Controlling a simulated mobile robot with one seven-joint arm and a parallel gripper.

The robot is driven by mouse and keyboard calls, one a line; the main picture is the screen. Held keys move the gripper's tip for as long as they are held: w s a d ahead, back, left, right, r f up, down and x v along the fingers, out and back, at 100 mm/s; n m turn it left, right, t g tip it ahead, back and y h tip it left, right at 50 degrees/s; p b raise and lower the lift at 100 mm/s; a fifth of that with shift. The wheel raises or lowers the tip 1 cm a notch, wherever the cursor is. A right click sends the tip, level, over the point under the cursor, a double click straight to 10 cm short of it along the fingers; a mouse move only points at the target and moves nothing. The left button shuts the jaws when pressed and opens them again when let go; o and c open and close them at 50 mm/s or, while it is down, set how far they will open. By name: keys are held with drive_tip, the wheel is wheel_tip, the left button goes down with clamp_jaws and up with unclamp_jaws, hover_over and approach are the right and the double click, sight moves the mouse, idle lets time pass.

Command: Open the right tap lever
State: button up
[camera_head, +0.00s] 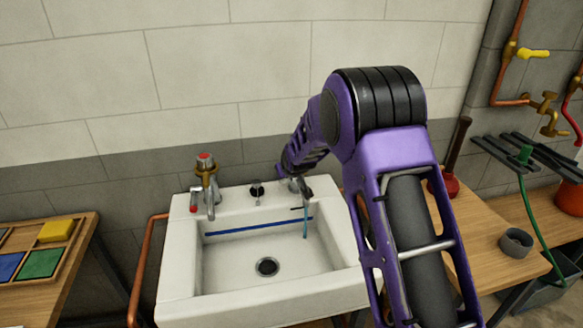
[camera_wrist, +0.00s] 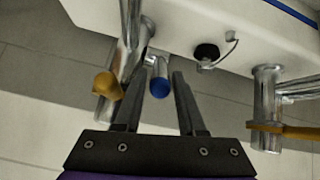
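The white sink (camera_head: 175,280) carries two chrome taps. The left tap (camera_head: 207,180) has a red cap, a brass part and a red-tipped lever. The right tap (camera_head: 300,187) is partly hidden behind my purple arm. In the wrist view, which is turned around, the right tap (camera_wrist: 131,35) is at the left, and its lever with a blue tip (camera_wrist: 159,86) points toward me. My gripper (camera_wrist: 159,74) is open, its two dark fingers on either side of the blue tip, with gaps visible. The head view hides my gripper behind the arm.
In the wrist view, a brass piece (camera_wrist: 107,86) stands close left of the fingers, and the other tap (camera_wrist: 266,100) is at the right. A black plug (camera_wrist: 206,54) sits between them. A thin blue-green line (camera_head: 305,224) hangs below the right spout.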

drive_tip(key=v, duration=1.5)
drive_tip(key=shift+s+r, duration=0.25)
drive_tip(key=shift+s, duration=0.05)
drive_tip(key=shift+w+d, duration=0.1)
drive_tip(key=shift+d, duration=0.1)
